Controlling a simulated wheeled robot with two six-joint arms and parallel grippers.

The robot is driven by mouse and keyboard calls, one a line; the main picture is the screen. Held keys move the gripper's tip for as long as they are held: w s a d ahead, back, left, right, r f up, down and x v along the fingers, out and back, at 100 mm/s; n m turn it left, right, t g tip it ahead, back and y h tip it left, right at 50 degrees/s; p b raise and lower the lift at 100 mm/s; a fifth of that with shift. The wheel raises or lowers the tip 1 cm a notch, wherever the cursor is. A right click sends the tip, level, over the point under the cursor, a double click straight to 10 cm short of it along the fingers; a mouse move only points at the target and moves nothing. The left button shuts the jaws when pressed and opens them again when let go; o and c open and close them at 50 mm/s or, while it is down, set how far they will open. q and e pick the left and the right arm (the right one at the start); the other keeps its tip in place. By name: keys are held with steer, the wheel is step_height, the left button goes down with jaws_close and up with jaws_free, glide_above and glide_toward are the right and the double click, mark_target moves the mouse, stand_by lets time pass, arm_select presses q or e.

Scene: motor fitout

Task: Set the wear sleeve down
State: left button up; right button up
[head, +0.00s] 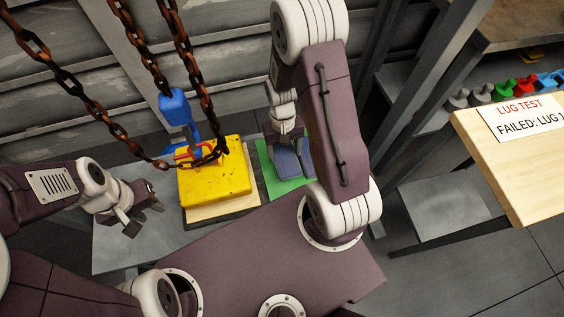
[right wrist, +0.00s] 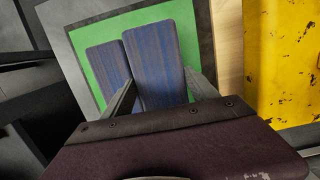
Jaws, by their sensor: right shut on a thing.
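The wear sleeve (right wrist: 158,62), a flat-looking blue piece with brown streaks, is between the fingers of my right gripper (right wrist: 160,98), which is shut on it. It is over or on a green mat (right wrist: 97,58); I cannot tell whether it touches. A second, similar blue piece (right wrist: 106,68) is just left of it on the green area. In the head view my right gripper (head: 290,140) points down over the green mat (head: 268,178), and my arm hides part of the scene. My left gripper (head: 144,216) is open and empty, left of the yellow block.
A yellow block (head: 215,187) on a wooden board (head: 222,208) stands left of the mat, with rusty chains (head: 150,60) and a blue hook piece (head: 175,108) above it. A wooden table (head: 515,165) with a "LUG TEST" sign (head: 520,116) is at right.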

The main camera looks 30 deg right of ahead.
mark_target(281, 160)
steer(key=shift+w+a+f, duration=0.2)
steer(key=shift+a+f, duration=0.15)
steer(key=shift+a, duration=0.3)
step_height(281, 160, down, 4)
steer(key=b, duration=0.3)
steer(key=shift+f, duration=0.15)
steer(key=shift+r, duration=0.2)
steer(key=shift+f, duration=0.2)
steer(key=o, duration=1.4)
